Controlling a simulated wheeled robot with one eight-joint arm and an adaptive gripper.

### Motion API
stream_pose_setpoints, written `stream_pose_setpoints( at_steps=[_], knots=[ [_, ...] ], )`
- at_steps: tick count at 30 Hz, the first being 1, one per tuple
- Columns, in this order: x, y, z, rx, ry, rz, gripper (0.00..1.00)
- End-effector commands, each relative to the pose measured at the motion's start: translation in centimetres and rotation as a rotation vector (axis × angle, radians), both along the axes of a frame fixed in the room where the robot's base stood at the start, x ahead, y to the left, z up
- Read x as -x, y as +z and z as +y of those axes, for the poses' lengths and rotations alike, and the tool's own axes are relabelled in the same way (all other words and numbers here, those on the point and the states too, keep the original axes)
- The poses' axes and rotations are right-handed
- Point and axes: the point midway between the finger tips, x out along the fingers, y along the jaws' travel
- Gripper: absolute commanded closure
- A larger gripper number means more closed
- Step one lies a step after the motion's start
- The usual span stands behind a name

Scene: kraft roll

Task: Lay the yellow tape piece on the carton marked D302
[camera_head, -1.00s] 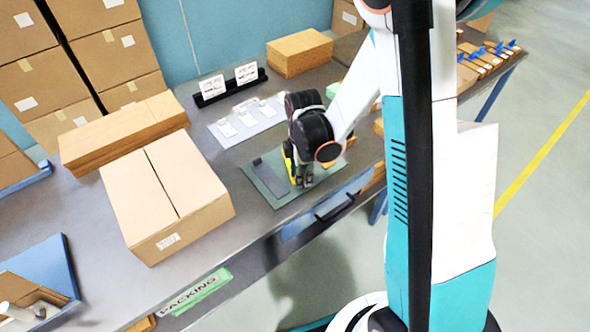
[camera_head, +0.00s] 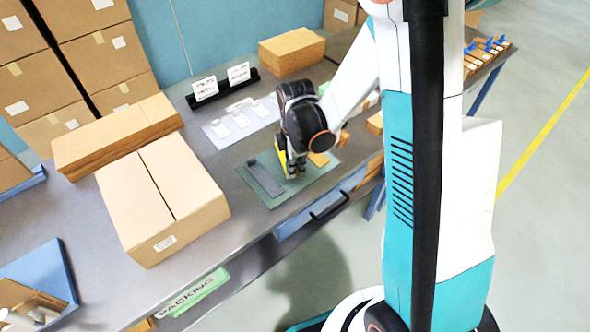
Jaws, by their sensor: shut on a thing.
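My gripper (camera_head: 295,171) points down, low over the green mat on the bench. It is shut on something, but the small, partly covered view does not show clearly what. A yellow strip (camera_head: 283,158) shows at its left side; I cannot tell whether this is the tape piece or part of the gripper. A small orange-yellow patch (camera_head: 318,159) shows just right of the gripper, over the mat. A closed brown carton (camera_head: 175,195) with a centre seam stands left of the gripper, well apart from it. Its front white label (camera_head: 165,243) is too small to read.
The green mat (camera_head: 272,200) bears a dark grey bar (camera_head: 264,178). Behind it are a pale sheet with white pieces (camera_head: 217,141) and a black card holder (camera_head: 197,104). Flat brown stacks (camera_head: 120,132) lie behind the carton. Bare bench separates carton and mat.

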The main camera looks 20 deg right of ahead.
Motion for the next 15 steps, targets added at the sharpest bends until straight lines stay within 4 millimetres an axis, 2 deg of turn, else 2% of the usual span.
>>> stream_pose_setpoints(
  at_steps=[1,9,15],
  knots=[
    [0.0,1.5,0.0,0.0,0.0,0.0,1.0],
    [0.1,8.9,0.0,0.0,0.0,0.0,1.0],
    [0.0,13.6,0.0,0.0,0.0,0.0,1.0]
  ],
)
